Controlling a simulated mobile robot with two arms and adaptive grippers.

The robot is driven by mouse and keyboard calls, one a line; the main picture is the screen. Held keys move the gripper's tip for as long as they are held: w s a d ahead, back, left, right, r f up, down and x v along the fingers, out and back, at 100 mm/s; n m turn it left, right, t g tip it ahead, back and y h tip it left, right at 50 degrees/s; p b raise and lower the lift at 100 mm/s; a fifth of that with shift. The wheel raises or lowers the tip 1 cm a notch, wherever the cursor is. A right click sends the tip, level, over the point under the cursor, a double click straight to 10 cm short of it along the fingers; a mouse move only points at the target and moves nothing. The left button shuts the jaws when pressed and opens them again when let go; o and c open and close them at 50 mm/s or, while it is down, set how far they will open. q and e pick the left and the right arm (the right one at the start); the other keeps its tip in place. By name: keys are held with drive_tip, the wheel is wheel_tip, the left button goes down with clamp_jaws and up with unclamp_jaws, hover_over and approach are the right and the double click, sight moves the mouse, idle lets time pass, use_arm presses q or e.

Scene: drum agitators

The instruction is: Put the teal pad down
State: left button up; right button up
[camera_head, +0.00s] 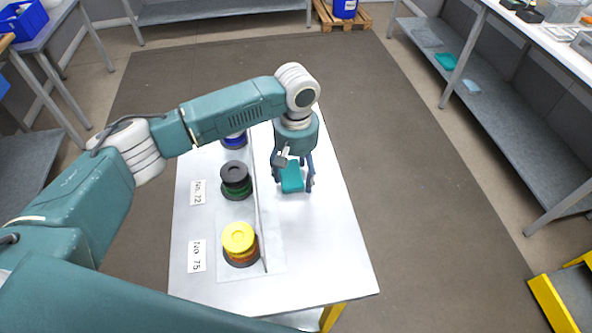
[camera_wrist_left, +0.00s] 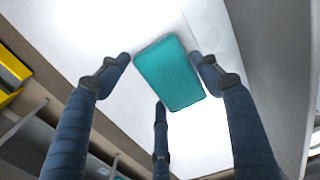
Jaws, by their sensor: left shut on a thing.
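The teal pad (camera_head: 292,177) is a flat rectangle between the dark fingers of my left gripper (camera_head: 293,184), over the white table (camera_head: 325,235) right of the upright divider. In the left wrist view the pad (camera_wrist_left: 168,73) lies between two fingertips at its sides, with a third finger at its near edge. My left gripper is shut on the pad and points down. I cannot tell whether the pad touches the table top. My right gripper is not in view.
Left of the thin divider (camera_head: 262,225) stand a yellow-topped stack (camera_head: 238,237), a black-and-green stack (camera_head: 236,178) and a blue one (camera_head: 234,141). Labels "No. 72" (camera_head: 197,193) and "No. 75" (camera_head: 197,256) lie beside them. The table's front right is clear.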

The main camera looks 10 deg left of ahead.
use_arm(q)
drive_tip(key=o, duration=1)
drive_tip(key=shift+f, duration=0.1)
